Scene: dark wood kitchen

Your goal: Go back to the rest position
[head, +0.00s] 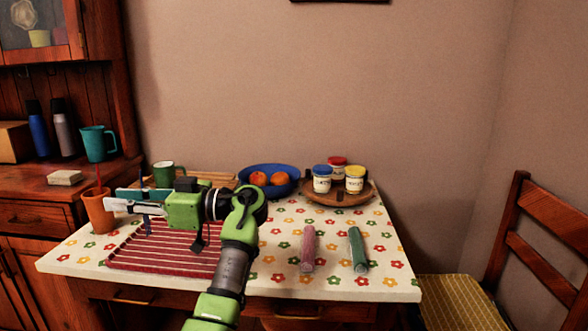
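My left gripper (112,205) is stretched out over the left part of the table and points left. Its fingertips overlap the right edge of an orange cup (97,214) in the picture. I cannot tell whether they touch the cup or whether the fingers are open or shut. A thin red stick rises from the cup. A teal piece shows around the fingers, and I cannot tell what it belongs to. My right gripper is out of view.
The flowered table (330,285) carries a striped mat (165,258) under my arm, a green mug (165,174), a blue fruit bowl (285,190), a wooden tray (325,198) with jars, a pink roll (308,250) and a green roll (358,250). A chair (545,265) stands right.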

